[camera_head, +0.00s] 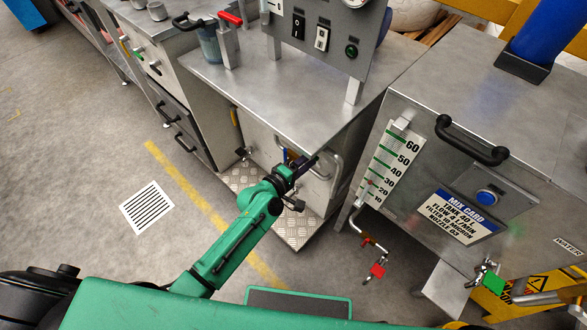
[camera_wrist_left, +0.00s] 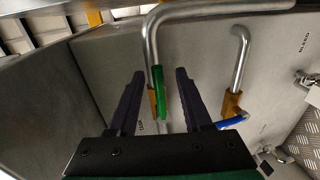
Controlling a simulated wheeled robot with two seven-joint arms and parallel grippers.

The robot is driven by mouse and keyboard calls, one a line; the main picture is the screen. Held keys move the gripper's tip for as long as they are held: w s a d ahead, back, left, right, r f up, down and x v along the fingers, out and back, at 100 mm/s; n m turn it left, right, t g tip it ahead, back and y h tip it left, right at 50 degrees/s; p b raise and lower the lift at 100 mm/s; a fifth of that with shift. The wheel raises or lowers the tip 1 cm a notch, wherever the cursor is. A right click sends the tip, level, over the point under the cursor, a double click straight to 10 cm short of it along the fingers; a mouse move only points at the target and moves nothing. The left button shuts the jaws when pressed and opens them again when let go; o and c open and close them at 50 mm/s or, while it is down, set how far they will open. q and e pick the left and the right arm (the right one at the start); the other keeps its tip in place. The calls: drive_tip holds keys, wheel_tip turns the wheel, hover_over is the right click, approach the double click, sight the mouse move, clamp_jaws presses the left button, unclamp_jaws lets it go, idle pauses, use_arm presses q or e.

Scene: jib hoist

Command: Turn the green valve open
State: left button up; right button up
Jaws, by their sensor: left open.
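In the left wrist view, a green valve lever (camera_wrist_left: 159,92) hangs along a bent steel pipe (camera_wrist_left: 152,48) with a brass valve body (camera_wrist_left: 152,103) beside it. The lever points roughly along the pipe. My left gripper (camera_wrist_left: 160,76) is open, with one finger on each side of the lever and pipe; I cannot tell whether either finger touches. In the head view my left gripper (camera_head: 301,184) reaches the front of the steel cabinet (camera_head: 258,135), and hides the green lever. My right gripper is not in view.
A blue-handled valve (camera_wrist_left: 231,121) on another pipe sits right of my gripper. In the head view, a tank (camera_head: 405,105) at the right carries a red tag-like handle (camera_head: 377,270) and a green one (camera_head: 494,283). Open floor (camera_head: 90,150) lies to the left.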

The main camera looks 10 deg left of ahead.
use_arm(q)
drive_tip(key=v, duration=1.3)
drive_tip(key=shift+w, duration=0.1)
drive_tip(key=s+a+f+m+g+y+p, duration=0.3)
drive_tip(key=s+a+f, duration=0.3)
drive_tip(key=f, duration=0.4)
drive_tip(key=s+a+f+m+g+y+p, duration=0.2)
drive_tip(key=s+a+f+m+y+p, duration=0.15)
drive_tip(key=a+f, duration=0.6)
drive_tip(key=s+a+f+m+g+y+p, duration=0.1)
drive_tip(key=s+f+m+g, duration=0.2)
drive_tip(key=s, duration=0.7)
drive_tip(key=s+a+f+m+g+y+p, duration=0.1)
drive_tip(key=s+f+m+g+p, duration=0.1)
drive_tip(key=s+f, duration=0.4)
drive_tip(key=s+m+g, duration=0.1)
drive_tip(key=s, duration=0.4)
drive_tip(key=shift+f+m+g+y, duration=0.35)
drive_tip(key=shift+g, duration=0.05)
